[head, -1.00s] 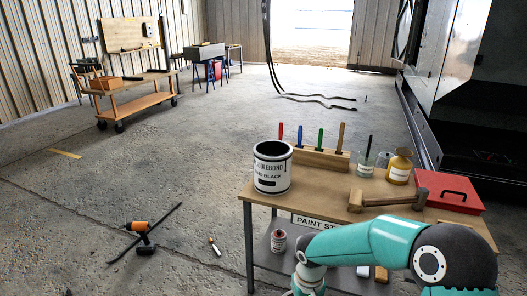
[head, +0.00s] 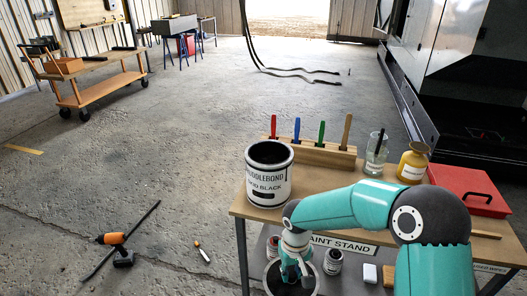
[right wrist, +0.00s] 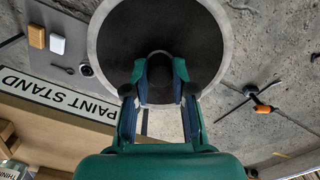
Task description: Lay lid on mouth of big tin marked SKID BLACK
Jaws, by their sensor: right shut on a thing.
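The big tin (head: 265,180) stands upright on the table's left end, white with a label reading "BLACK" at its end. Its round mouth is dark inside a pale rim, and no lid is on it. My right gripper (head: 292,272) is below and in front of the tabletop edge, shut on the lid (head: 307,285), a dark disc with a pale rim. In the right wrist view the lid (right wrist: 130,30) fills the top middle, and the gripper (right wrist: 160,90) grips a knob at its centre. The left gripper is not in view.
The wooden table (head: 330,203) also carries a tool block (head: 320,154), a glass jar (head: 376,155), a yellow bottle (head: 412,165) and a red box (head: 470,190). A small tin (head: 333,262) stands below by the paint stand sign (head: 343,246). A drill (head: 122,256) lies on the floor.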

